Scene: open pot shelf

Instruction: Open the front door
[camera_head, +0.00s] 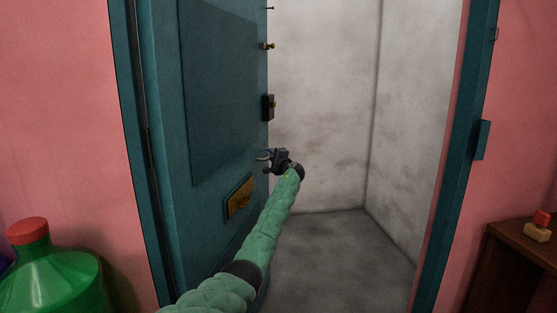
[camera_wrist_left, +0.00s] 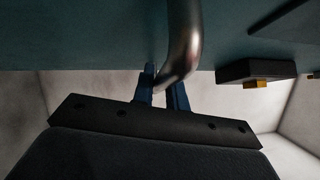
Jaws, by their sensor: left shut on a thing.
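The teal front door (camera_head: 222,95) stands ajar, swung away on its left side, with a pale space showing to its right. My left gripper (camera_head: 270,158) is at the door's free edge, by the handle. In the left wrist view, its blue fingers (camera_wrist_left: 165,92) are shut on the curved metal door handle (camera_wrist_left: 182,40). The door's face (camera_wrist_left: 90,35) fills the top of that view. My right gripper is not in view.
The teal door frame (camera_head: 467,150) stands at the right, with pink wall beyond. A green bottle with a red cap (camera_head: 50,280) is at the lower left. A brown wooden cabinet (camera_head: 510,270) stands at the lower right. The grey floor (camera_head: 325,260) past the doorway is clear.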

